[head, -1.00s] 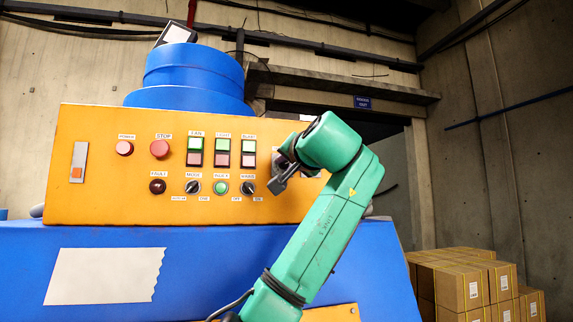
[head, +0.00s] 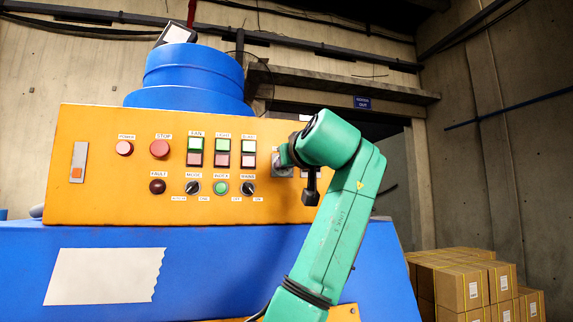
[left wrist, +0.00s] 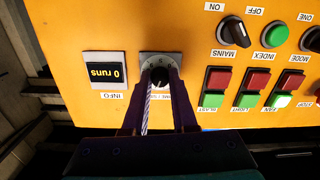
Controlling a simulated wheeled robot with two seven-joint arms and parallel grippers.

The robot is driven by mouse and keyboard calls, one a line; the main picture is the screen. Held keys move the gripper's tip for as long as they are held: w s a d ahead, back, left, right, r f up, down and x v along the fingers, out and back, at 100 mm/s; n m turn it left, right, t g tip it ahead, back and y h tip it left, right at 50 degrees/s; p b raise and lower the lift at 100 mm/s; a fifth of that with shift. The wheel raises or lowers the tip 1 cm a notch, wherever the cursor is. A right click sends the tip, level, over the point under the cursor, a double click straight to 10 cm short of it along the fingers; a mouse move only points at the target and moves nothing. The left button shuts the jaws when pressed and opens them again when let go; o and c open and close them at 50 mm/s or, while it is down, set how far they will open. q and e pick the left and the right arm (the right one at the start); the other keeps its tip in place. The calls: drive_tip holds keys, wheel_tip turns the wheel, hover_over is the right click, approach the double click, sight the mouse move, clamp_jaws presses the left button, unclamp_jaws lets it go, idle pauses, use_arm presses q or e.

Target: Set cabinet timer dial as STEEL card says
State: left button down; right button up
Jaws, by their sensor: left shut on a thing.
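The timer dial (left wrist: 159,77) is a dark round knob with a light pointer mark, on a grey plate with tick marks in the left wrist view. That view shows the panel upside down. My left gripper (left wrist: 160,88) is shut on the dial, its two dark fingers at either side of the knob. In the head view, the left gripper (head: 286,158) is at the right part of the orange panel, and my wrist hides most of the dial. The plate's lower lettering is partly covered by the fingers. No card marked STEEL is readable. My right gripper is not in view.
An info display (left wrist: 105,71) reading "0 runs" sits beside the dial. The mains switch (left wrist: 234,32) and lit push buttons (head: 222,152) are on the same orange panel (head: 100,200). A blank torn sheet (head: 105,275) is on the blue cabinet. Boxes (head: 465,280) stand at right.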

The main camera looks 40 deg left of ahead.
use_arm(q)
drive_tip(key=n, duration=0.6)
drive_tip(key=shift+f+n, duration=0.2)
drive_tip(key=shift+n, duration=0.1)
idle(0.4)
drive_tip(key=c, duration=0.7)
unclamp_jaws()
drive_tip(key=shift+w, duration=0.1)
drive_tip(key=shift+r, duration=0.1)
drive_tip(key=b+v, duration=0.4)
drive_tip(key=v, duration=1)
drive_tip(key=shift+d, duration=0.2)
